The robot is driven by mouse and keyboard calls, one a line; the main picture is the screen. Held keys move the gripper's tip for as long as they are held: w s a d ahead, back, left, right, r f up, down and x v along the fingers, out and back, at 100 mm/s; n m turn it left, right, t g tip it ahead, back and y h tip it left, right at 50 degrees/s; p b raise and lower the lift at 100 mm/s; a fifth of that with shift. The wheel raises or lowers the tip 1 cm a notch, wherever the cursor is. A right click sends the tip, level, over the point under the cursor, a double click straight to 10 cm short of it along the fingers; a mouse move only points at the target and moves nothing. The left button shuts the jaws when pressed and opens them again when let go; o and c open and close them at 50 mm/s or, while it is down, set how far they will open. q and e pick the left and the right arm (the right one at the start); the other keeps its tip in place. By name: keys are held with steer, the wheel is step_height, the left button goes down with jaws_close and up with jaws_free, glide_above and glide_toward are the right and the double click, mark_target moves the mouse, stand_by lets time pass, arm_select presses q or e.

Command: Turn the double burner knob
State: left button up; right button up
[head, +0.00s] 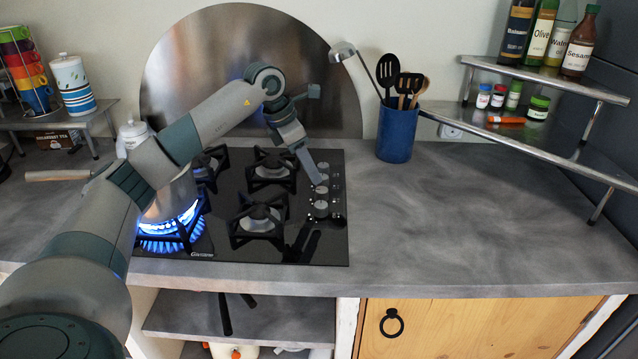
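A black glass hob (225,240) is set in the grey counter. Several round silver knobs (321,204) stand in a column along its right side; which one is the double burner knob I cannot tell. Blue flames (170,232) burn at the front left burner, under a steel pan (172,200) partly hidden by my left arm. My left gripper (311,168) points down and right at the upper knobs, with its tip overlapping them. Whether it touches a knob is unclear. Its fingers show edge-on, so their opening cannot be seen. My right gripper is out of view.
A blue utensil holder (397,135) stands behind and right of the hob. A tiered shelf (535,140) holds bottles and spice jars at right. The counter (450,210) right of the hob is clear.

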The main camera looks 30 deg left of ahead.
mark_target(321, 190)
arm_select(q)
steer(key=p+x, duration=0.1)
steer(key=x, duration=0.5)
steer(key=shift+w+d+f, duration=0.1)
steer(key=shift+f, duration=0.2)
